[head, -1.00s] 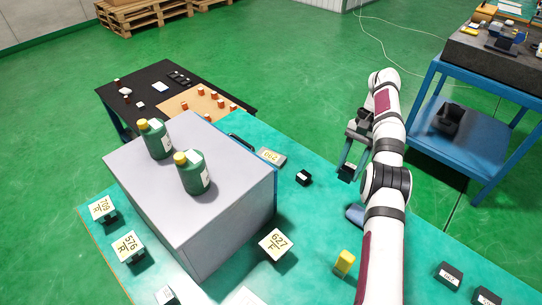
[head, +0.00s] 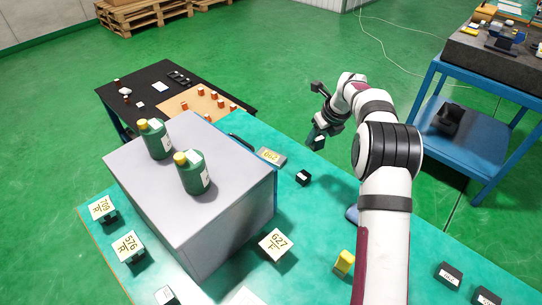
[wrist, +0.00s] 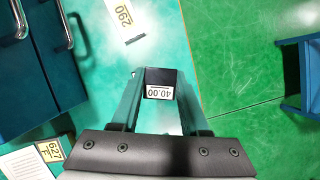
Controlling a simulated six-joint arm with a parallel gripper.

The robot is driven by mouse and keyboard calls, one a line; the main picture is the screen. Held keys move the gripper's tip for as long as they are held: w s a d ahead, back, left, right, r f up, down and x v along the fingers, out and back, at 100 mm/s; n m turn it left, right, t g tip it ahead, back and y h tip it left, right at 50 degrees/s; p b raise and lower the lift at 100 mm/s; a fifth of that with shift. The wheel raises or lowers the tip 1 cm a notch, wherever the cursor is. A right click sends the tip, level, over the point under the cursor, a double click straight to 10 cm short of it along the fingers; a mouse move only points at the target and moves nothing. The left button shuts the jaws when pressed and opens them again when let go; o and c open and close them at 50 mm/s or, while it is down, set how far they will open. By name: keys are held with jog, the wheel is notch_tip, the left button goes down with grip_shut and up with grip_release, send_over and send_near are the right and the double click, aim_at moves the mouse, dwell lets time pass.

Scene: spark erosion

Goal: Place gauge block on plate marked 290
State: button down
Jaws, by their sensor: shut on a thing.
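My gripper (wrist: 160,98) is shut on a dark gauge block (wrist: 160,78) with a white label reading 40.00. In the head view my gripper (head: 317,137) holds the block above the far right edge of the teal table. The plate marked 290 (head: 271,156) lies on the table to the left of my gripper, beside the grey cabinet. In the wrist view the 290 plate (wrist: 124,13) is at the top, partly cut off, ahead and left of the held block. The part of the plate that shows is bare.
A grey cabinet (head: 225,220) with two green bottles stands left of the plate. A small dark block (head: 303,178) sits on the table near the plate. Plates marked 627 (head: 276,244), 576 (head: 128,247) and 709 (head: 102,208) and a yellow object (head: 344,262) are farther off.

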jog(key=shift+m, duration=0.3)
jog(key=w+a+f, duration=0.1)
jog(key=a+f, duration=0.1)
jog(key=a, duration=0.1)
jog(key=w+a+f, duration=0.2)
jog(key=a, duration=0.2)
jog(key=w+a+f, duration=0.2)
jog(key=a+f, duration=0.1)
jog(key=shift+w+a, duration=0.25)
jog(key=shift+a, duration=0.05)
jog(key=shift+f, duration=1.95)
jog(key=shift+c, duration=2)
grip_release()
jog(key=shift+f, duration=0.15)
